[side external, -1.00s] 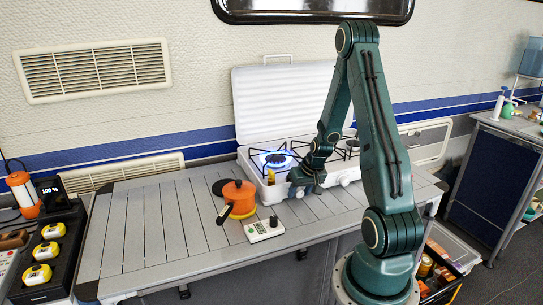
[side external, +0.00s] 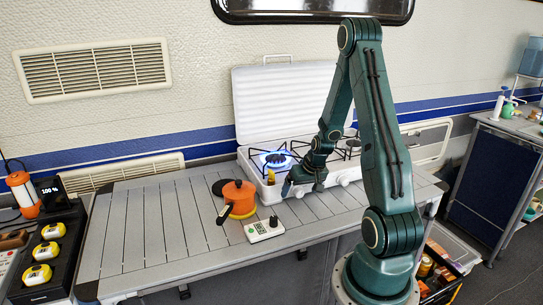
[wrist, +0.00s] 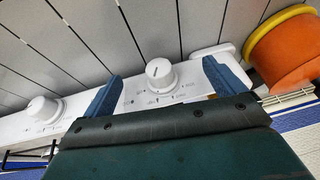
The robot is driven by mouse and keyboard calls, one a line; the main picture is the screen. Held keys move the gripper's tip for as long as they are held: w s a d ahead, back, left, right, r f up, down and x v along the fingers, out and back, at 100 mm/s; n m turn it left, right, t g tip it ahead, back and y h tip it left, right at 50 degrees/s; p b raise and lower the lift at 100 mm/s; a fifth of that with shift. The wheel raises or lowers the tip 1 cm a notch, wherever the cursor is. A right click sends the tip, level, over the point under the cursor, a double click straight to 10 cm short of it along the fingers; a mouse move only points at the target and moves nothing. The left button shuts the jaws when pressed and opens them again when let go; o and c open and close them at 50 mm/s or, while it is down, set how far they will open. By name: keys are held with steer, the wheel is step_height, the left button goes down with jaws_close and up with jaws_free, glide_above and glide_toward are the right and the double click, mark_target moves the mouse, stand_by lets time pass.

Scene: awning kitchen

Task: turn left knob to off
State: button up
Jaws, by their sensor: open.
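The left knob (wrist: 160,75) is a white round dial with a dark pointer line, on the white front panel of the stove (side external: 262,192). In the wrist view it sits between the two blue fingers of my gripper (wrist: 162,73), with gaps on both sides. My gripper is open and does not hold the knob. In the side view my gripper (side external: 290,187) is at the stove's front and mostly hides this knob. The left burner (side external: 277,160) burns with a blue flame. The other knob (wrist: 43,109) is to the left in the wrist view.
An orange pot (side external: 238,197) stands on the slatted table (side external: 150,235) left of the stove, close to my gripper. The stove's white lid (side external: 275,100) is raised behind. The table's left part is clear.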

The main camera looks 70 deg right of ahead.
steer(key=d+v, duration=0.1)
steer(key=v, duration=0.4)
steer(key=shift+a+r, duration=0.5)
steer(key=shift+r, duration=0.1)
steer(key=shift+w, duration=0.1)
stand_by(0.4)
steer(key=shift+w+a+f+n+g+h, duration=0.2)
steer(key=shift+w+a+g+h, duration=0.25)
steer(key=shift+a+g+h, duration=0.3)
steer(key=shift+w+a+f+n+g+h, duration=0.1)
steer(key=shift+w+a+n+g+h, duration=0.1)
steer(key=shift+w+a+g+h, duration=0.4)
steer(key=shift+s+g+h, duration=0.2)
steer(key=shift+g+h, duration=0.05)
steer(key=shift+h, duration=0.1)
steer(key=shift+d, duration=0.1)
steer(key=shift+x, duration=3.45)
